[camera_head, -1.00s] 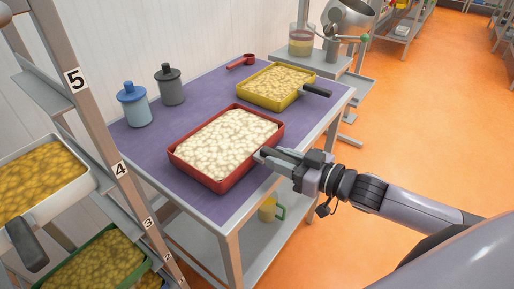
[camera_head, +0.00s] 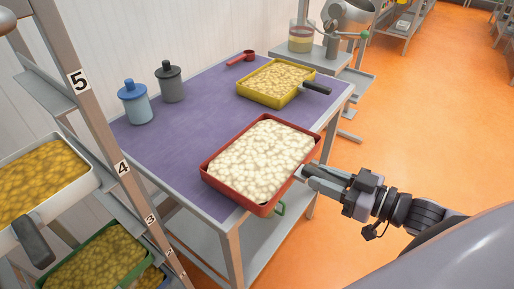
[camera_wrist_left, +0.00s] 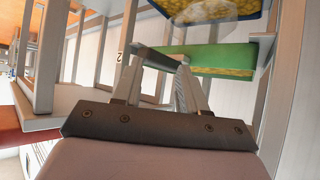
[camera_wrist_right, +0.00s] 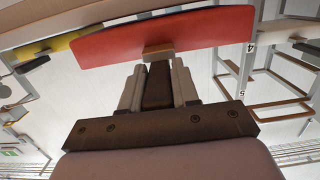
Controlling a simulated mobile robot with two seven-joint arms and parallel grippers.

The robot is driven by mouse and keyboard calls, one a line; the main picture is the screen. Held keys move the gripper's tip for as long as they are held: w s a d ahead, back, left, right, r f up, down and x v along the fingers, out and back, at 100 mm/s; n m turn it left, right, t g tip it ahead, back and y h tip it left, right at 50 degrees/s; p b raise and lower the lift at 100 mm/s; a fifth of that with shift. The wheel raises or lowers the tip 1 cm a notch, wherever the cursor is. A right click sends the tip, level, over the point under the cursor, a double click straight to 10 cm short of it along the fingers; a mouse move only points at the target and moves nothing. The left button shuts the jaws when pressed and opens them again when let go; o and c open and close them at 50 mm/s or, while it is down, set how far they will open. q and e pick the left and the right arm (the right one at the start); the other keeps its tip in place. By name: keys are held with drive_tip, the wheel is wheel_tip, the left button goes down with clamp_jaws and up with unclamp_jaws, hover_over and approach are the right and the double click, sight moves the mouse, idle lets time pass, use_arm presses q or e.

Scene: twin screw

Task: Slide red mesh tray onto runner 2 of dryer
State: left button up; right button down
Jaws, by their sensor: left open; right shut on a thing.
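The red mesh tray (camera_head: 236,194), filled with pale pieces, hangs partly past the front edge of the purple-topped table (camera_head: 212,130). My right gripper (camera_head: 307,174) is shut on its handle, which the fingers mostly hide. In the right wrist view the tray's red side (camera_wrist_right: 165,35) spans the top, beyond my right fingertips (camera_wrist_right: 158,76). The dryer rack (camera_head: 105,125) stands at the left, with a number 2 label (camera_head: 169,252) low on its post. My left gripper (camera_wrist_left: 157,75) shows only in the left wrist view, open, with a dark handle (camera_wrist_left: 160,55) showing between or beyond its fingers.
A white tray (camera_head: 85,184) and a green tray (camera_head: 115,236) sit in the rack. A yellow tray (camera_head: 248,94), a red scoop (camera_head: 240,57), a blue jar (camera_head: 134,107) and a grey jar (camera_head: 170,85) stand on the table. Orange floor is free at right.

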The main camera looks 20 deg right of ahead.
drive_tip(key=f+v, duration=0.1)
drive_tip(key=v, duration=0.6)
drive_tip(key=shift+r, duration=0.2)
drive_tip(key=shift+s+d, duration=0.15)
drive_tip(key=shift+s, duration=0.05)
